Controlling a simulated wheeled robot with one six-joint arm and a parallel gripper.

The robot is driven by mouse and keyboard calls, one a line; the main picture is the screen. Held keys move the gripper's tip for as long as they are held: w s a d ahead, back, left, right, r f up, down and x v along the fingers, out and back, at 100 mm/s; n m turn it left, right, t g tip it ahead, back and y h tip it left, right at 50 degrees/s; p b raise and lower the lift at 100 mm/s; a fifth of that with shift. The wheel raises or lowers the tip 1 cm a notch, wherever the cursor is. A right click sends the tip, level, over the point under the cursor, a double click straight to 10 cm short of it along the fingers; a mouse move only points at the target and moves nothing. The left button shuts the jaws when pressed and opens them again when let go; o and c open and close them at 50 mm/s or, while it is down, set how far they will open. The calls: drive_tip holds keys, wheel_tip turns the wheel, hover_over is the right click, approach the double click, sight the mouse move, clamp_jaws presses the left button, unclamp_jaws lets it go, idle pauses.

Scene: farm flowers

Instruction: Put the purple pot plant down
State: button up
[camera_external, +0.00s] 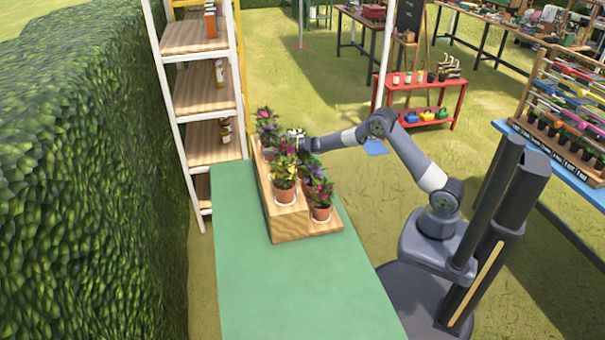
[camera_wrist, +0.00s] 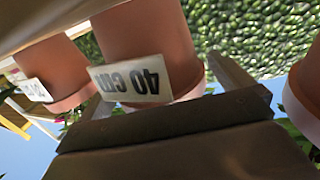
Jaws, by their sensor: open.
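Several terracotta pots with flowers stand on a stepped wooden stand. A front pot (camera_external: 284,190) with pink and yellow blooms is on the upper step, and another (camera_external: 321,212) with pinkish-purple blooms is on the lower step. I cannot tell which is the purple pot plant. My gripper (camera_external: 297,140) is over the far part of the stand, among the plants. In the wrist view my open fingers (camera_wrist: 170,95) are on either side of a terracotta pot (camera_wrist: 150,45) with a "40 cm" label, shown upside down. Its flowers are out of that view, and contact cannot be told.
The wooden stand (camera_external: 291,226) rests on a green table (camera_external: 290,290), whose near part is clear. A second labelled pot (camera_wrist: 55,70) is close beside the first. A hedge (camera_external: 80,190) and shelf ladder (camera_external: 205,90) stand to the left.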

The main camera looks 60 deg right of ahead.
idle(0.5)
drive_tip(key=b+v, duration=0.2)
drive_tip(key=v, duration=0.9)
drive_tip(key=shift+f, duration=0.15)
drive_tip(key=shift+w+d, duration=0.1)
drive_tip(key=shift+w, duration=0.05)
drive_tip(key=w+a+g+p, duration=0.1)
drive_tip(key=w+p, duration=0.1)
drive_tip(key=p, duration=0.1)
drive_tip(key=w+a+r+h+p, duration=0.1)
drive_tip(key=p, duration=0.2)
drive_tip(key=w+a+m+g+h+p, duration=0.1)
drive_tip(key=w+p, duration=0.1)
drive_tip(key=p, duration=0.1)
drive_tip(key=shift+w+r+g, duration=0.3)
drive_tip(key=shift+f+p+x, duration=0.1)
drive_tip(key=shift+p+x, duration=0.4)
drive_tip(key=shift+x, duration=0.8)
drive_tip(key=shift+f+p+x, duration=0.15)
drive_tip(key=shift+p+x, duration=0.35)
drive_tip(key=shift+x, duration=0.8)
drive_tip(key=shift+s+a, duration=0.15)
